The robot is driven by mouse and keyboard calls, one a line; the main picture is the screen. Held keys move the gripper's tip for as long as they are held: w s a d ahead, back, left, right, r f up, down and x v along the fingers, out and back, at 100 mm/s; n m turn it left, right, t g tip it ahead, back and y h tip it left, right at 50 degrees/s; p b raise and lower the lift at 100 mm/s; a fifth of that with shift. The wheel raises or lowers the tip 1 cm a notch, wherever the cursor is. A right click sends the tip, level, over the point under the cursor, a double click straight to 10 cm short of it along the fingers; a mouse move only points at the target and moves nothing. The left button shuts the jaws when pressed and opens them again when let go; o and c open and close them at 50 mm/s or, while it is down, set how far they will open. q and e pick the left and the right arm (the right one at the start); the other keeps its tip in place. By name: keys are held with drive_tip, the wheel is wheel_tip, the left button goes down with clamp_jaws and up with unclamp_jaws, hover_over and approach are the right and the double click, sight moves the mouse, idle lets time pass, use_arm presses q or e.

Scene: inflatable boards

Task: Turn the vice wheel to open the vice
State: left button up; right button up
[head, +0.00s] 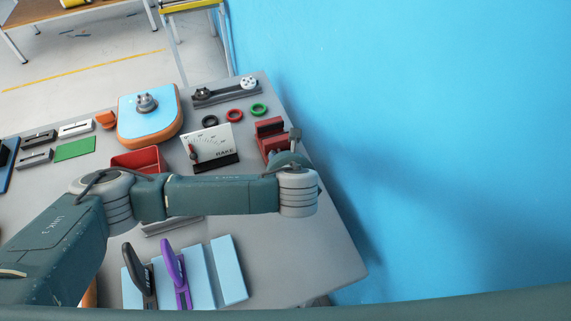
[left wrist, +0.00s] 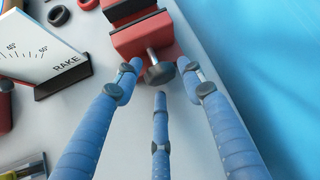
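The red vice (head: 270,132) stands near the right edge of the grey table. In the left wrist view it is at the top (left wrist: 145,35), with dark jaw faces. Its grey wheel (left wrist: 160,74) sits on a short metal shaft on the vice's near side. In the head view my left arm hides most of the gripper. My right gripper is not in view.
A white RAKE gauge (head: 208,146) stands left of the vice. Black, red and green rings (head: 235,114) lie behind it. A red bin (head: 138,160) and a blue-topped orange stand (head: 147,122) are further left. A blue wall (head: 430,120) rises beyond the table's right edge.

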use_arm(q)
drive_tip(key=v, duration=1.1)
